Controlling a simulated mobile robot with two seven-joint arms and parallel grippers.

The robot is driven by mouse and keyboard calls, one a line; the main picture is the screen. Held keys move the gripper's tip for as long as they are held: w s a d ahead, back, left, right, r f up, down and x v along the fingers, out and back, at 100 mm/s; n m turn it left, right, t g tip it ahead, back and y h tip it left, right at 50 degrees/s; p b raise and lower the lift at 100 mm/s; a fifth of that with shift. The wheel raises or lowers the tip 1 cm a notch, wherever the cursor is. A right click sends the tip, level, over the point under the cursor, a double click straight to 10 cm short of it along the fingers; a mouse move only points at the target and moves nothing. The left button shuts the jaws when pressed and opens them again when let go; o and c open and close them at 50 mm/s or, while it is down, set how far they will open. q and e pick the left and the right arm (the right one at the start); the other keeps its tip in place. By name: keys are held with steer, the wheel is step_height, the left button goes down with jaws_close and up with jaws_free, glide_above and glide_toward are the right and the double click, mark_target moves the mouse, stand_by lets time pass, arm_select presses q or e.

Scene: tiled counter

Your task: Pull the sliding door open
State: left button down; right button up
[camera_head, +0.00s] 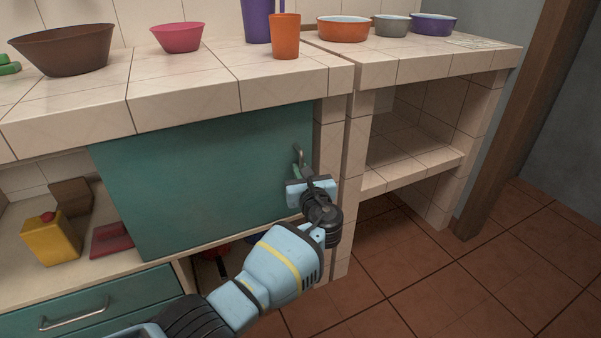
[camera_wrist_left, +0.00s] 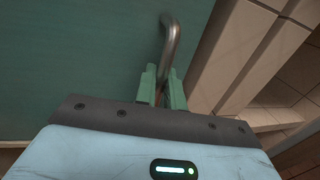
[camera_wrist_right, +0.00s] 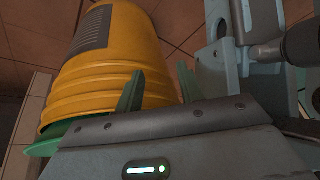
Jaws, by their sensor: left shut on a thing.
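The sliding door (camera_head: 200,170) is a flat teal panel under the tiled counter in the head view. Its right edge is close to a tiled post, and an open shelf space shows to its left. A metal bar handle (camera_head: 298,155) is on the door's right end; it also shows in the left wrist view (camera_wrist_left: 172,40). My left gripper (camera_head: 302,175) is shut on this handle, its green fingers (camera_wrist_left: 162,86) on both sides of the bar. My right gripper (camera_wrist_right: 158,88) shows only in its wrist view, with fingers apart and nothing visibly held.
A yellow ribbed container (camera_wrist_right: 115,65) is close beyond my right fingers. A yellow box (camera_head: 48,240) and a red item (camera_head: 112,240) lie on the shelf left of the door. Bowls and an orange cup (camera_head: 285,38) stand on the counter. A teal drawer (camera_head: 90,310) is below.

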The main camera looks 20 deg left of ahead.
arm_select(q)
steer(key=c, duration=1.6)
jaws_free()
steer(key=shift+o, duration=0.2)
steer(key=p+v, duration=0.3)
steer(key=v, duration=0.4)
steer(key=shift+s+d, duration=0.25)
steer(key=shift+s, duration=0.1)
